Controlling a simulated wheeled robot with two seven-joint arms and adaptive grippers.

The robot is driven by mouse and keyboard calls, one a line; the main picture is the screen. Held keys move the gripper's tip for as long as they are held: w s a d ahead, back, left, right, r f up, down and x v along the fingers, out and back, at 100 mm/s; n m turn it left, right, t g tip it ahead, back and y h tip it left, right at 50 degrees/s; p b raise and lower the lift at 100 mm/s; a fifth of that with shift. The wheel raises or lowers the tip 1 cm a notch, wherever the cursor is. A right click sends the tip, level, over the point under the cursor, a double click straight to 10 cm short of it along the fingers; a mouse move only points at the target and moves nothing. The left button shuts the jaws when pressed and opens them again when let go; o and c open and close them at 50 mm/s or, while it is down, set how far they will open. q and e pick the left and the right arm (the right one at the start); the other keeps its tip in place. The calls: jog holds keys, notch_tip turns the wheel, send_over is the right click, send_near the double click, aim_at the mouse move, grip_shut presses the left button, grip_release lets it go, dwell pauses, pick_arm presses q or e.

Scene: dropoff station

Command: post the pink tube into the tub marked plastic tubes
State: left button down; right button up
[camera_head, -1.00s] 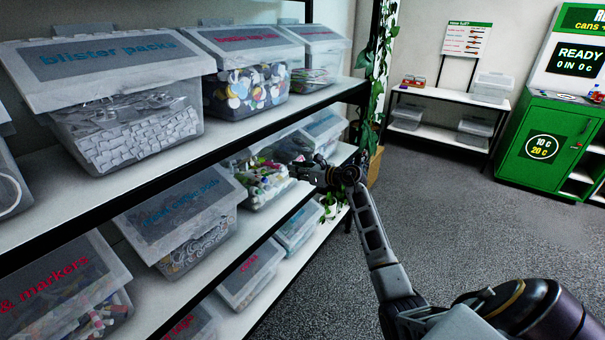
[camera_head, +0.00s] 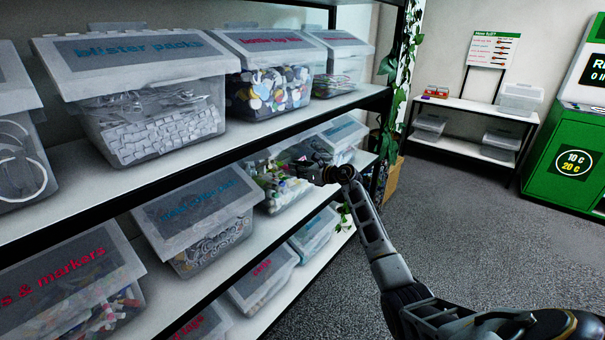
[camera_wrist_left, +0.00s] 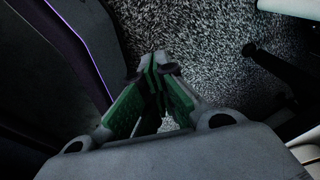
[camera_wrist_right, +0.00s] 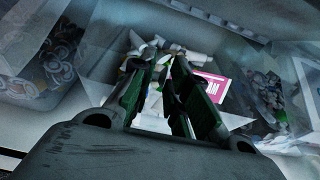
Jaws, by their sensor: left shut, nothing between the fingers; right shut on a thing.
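My right gripper (camera_head: 304,172) is at the middle shelf, over the front of a clear tub (camera_head: 275,197) filled with colourful tubes and bottles. In the right wrist view its fingers (camera_wrist_right: 160,62) point down toward that tub's contents. A pale item with a pink, lettered patch (camera_wrist_right: 210,85) shows between and to the right of the fingers; it appears to be the pink tube, partly hidden by a finger. I cannot read this tub's label. My left gripper (camera_wrist_left: 160,68) is shut and empty above the speckled floor, out of the head view.
Tubs marked blister packs (camera_head: 155,110) and bottle tops (camera_head: 268,88) stand on the shelf above. A tub with a blue label (camera_head: 200,220) stands left of the tubes tub. Plants (camera_head: 400,90) hang at the shelf's end. Open floor lies to the right.

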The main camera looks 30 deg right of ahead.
jog(key=shift+b+x, duration=0.45)
jog(key=shift+x, duration=0.65)
jog(key=shift+w+a, duration=0.2)
jog(key=shift+w, duration=0.25)
jog(key=shift+w+a+b, duration=0.1)
jog(key=shift+w+b, duration=0.15)
jog(key=shift+b, duration=0.05)
jog(key=o, duration=0.5)
pick_arm(q)
jog(key=shift+w+d+f, duration=0.25)
jog(key=shift+w+d, duration=0.95)
jog(key=shift+w, duration=0.05)
pick_arm(e)
jog(key=o, duration=0.4)
jog(key=shift+c, duration=0.2)
